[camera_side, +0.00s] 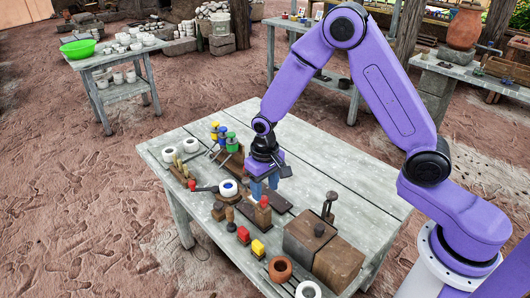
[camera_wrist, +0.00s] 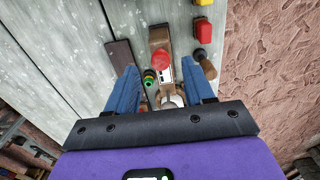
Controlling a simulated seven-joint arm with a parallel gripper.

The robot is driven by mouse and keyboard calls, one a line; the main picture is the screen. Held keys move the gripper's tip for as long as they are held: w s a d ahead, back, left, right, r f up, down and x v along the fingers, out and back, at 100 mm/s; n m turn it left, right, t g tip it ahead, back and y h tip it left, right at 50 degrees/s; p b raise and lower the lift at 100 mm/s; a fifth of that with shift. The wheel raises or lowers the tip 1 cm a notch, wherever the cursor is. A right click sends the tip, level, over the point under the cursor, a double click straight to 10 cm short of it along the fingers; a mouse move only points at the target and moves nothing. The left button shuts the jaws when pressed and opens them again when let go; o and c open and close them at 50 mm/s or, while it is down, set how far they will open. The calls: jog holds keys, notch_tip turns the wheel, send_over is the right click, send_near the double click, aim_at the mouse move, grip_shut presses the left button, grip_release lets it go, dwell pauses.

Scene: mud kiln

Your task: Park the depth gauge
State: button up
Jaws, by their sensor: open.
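The thing that looks most like the depth gauge is a red-capped piece with a pale, marked strip (camera_wrist: 161,62), seen between my fingers in the wrist view. It appears at a wooden block; whether it stands in the block or in front of it, I cannot tell. In the side view a red-topped wooden block (camera_side: 263,214) stands just in front of my gripper (camera_side: 268,187). My gripper points down low over the table. In the wrist view its two blue fingers (camera_wrist: 162,76) are apart, with no visible grip on anything.
A dark flat plank (camera_wrist: 122,62) lies left of the fingers. Red (camera_wrist: 203,32) and yellow (camera_side: 257,248) blocks lie near the table's front edge. A rack with coloured-handled tools (camera_side: 228,150) stands behind left. Large brown boxes (camera_side: 310,238) stand right. The table's back right is clear.

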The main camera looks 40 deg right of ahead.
notch_tip(320, 180, up, 14)
dwell(0.4)
jog(key=shift+s, duration=0.1)
jog(key=s+d+r+n, duration=0.1)
jog(key=s+d+n, duration=0.2)
jog(key=s, duration=1.1)
jog(key=s+d+n, duration=0.3)
jog(key=s+n, duration=0.6)
jog(key=s, duration=0.5)
jog(key=shift+r+n, duration=0.3)
jog(key=shift+r, duration=0.05)
